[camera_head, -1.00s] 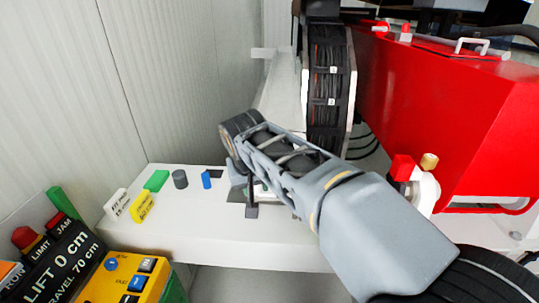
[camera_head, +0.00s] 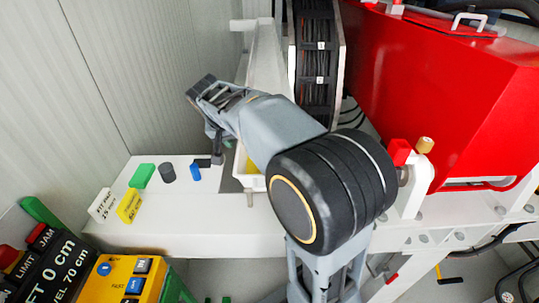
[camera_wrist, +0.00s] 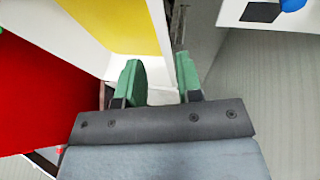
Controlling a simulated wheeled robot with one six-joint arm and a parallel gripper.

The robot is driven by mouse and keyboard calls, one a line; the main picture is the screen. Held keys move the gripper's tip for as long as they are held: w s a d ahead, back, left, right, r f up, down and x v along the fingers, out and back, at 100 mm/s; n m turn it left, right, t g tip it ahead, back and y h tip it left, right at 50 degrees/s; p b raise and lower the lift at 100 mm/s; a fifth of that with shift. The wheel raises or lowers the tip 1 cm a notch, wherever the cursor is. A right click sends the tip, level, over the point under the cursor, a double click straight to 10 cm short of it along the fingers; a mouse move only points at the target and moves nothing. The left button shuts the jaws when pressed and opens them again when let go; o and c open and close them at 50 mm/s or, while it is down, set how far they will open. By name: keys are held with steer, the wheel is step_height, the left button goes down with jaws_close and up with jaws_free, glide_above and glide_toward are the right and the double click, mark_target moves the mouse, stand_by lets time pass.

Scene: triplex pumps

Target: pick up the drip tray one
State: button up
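A white tray with a yellow inside, which looks like the drip tray (camera_head: 252,182), sits at the right end of the white bench top, partly hidden behind my arm. In the wrist view, the white wall of the tray (camera_wrist: 159,28) runs toward the gap between my fingers. My gripper (camera_wrist: 161,78) is open, with its two green fingertips apart and nothing clearly held between them. In the head view my gripper (camera_head: 216,157) is small and dark, pointing down at the left side of the tray. I cannot tell whether the fingertips touch the tray.
A green block (camera_head: 142,175), a dark cylinder (camera_head: 167,173) and a blue piece (camera_head: 195,173) stand on the bench left of my gripper. A red pump housing (camera_head: 440,100) fills the right. A yellow control box (camera_head: 125,278) is at the lower left. A pale wall rises behind.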

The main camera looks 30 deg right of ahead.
mark_target(241, 147)
steer(key=shift+p+x, duration=0.9)
steer(key=shift+x, duration=1.8)
steer(key=shift+a, duration=0.15)
steer(key=shift+c, duration=0.4)
jaws_close()
steer(key=shift+w+r, duration=0.1)
